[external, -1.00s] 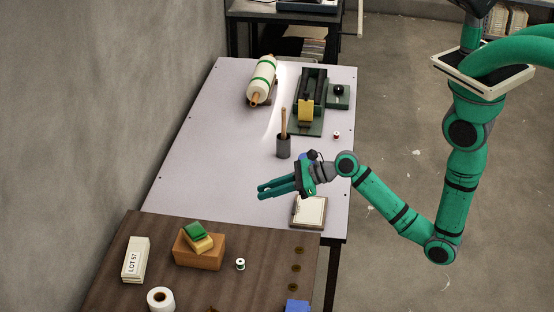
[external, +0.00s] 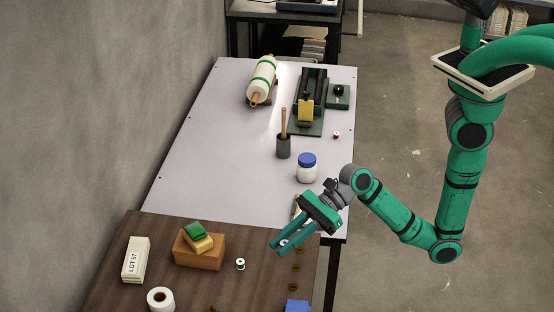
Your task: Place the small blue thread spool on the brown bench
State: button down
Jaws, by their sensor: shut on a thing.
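My gripper (external: 276,246) is over the right part of the brown bench (external: 220,292), with its fingers pointing left and down. It is shut on a small spool (external: 284,243), of which only a pale end with a bluish tint shows between the fingers. The fingers hide most of it. I cannot tell how far above the bench top it is. Another small spool, white with dark thread (external: 240,264), stands upright on the bench to the left of my gripper.
The bench also holds a brown block with sponges (external: 200,250), a white "LOT 57" box (external: 135,262), a white roll (external: 160,300), several dark discs (external: 297,268) and a blue block (external: 298,306). On the pale table (external: 200,160) behind stand a blue-lidded jar (external: 307,168) and a red spool (external: 336,134).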

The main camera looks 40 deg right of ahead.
jog(key=w+a+f, duration=0.4)
jog(key=a, duration=0.4)
send_over(236, 286)
jog(key=f, duration=0.4)
jog(key=shift+s+d+f, duration=0.15)
jog(key=shift+d+f, duration=0.15)
jog(key=shift+d, duration=0.1)
jog(key=shift+w+a+f, duration=0.25)
jog(key=shift+a+f, duration=0.2)
jog(key=shift+f, duration=1.6)
jog(key=shift+f, duration=0.15)
jog(key=c, duration=1.6)
grip_release()
jog(key=shift+c, duration=0.2)
